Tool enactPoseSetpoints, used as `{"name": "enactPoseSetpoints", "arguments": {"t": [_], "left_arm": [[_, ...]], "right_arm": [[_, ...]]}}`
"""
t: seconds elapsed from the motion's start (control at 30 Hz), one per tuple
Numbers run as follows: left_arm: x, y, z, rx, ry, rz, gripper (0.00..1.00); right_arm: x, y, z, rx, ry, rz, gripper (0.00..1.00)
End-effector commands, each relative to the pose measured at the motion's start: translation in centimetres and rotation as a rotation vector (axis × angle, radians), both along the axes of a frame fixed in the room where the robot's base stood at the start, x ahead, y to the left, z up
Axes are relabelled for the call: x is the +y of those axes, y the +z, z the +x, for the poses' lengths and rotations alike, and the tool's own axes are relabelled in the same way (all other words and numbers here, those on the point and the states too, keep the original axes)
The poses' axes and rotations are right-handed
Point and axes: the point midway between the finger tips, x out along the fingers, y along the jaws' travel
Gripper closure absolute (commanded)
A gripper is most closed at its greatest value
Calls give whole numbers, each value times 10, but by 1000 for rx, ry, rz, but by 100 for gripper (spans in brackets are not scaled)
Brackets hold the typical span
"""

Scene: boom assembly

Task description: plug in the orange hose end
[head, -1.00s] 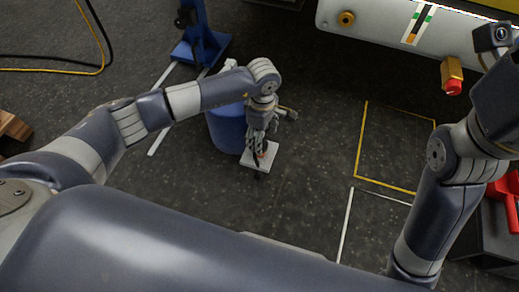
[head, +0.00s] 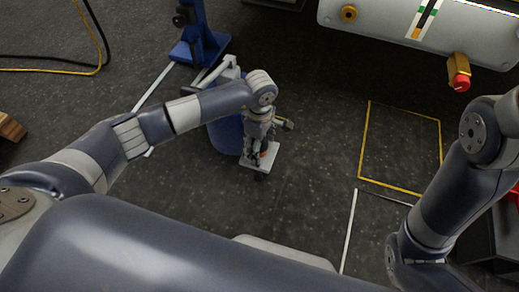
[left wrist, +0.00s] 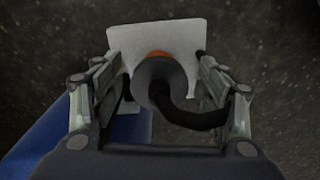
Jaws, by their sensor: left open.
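The hose end shows in the left wrist view as a dark round connector (left wrist: 160,80) with an orange ring (left wrist: 158,54) at its far side and a black hose (left wrist: 192,118) curving off to the right. It is in front of a pale plate (left wrist: 185,36); the plate also shows in the head view (head: 270,157). My left gripper (left wrist: 158,75) is open, with one finger on each side of the connector. In the head view my left gripper (head: 257,150) points down over the plate and hides most of the hose end. My right gripper is outside the head view.
A blue drum-like object (head: 226,133) stands right beside my left gripper. A pale machine panel (head: 390,22) with a brass fitting (head: 349,13) and a red-tipped brass fitting (head: 460,75) is at the upper right. Floor inside the yellow outline (head: 400,145) is clear.

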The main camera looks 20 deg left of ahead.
Motion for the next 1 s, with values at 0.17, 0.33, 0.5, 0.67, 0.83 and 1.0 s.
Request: {"name": "enactPoseSetpoints", "arguments": {"t": [0.17, 0.33, 0.5, 0.67, 0.83, 1.0], "left_arm": [[0, -4, 1, -2, 0, -1, 32], [0, -3, 1, -2, 0, -1, 32], [-1, -3, 1, -2, 0, -1, 46], [-1, -3, 1, -2, 0, -1, 78], [-1, -3, 1, -2, 0, -1, 78], [-1, -3, 1, -2, 0, -1, 78]], "right_arm": [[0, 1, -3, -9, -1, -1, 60], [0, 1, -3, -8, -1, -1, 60], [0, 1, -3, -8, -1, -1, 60], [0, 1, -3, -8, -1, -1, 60], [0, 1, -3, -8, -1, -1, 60], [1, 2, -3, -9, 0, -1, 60]]}}
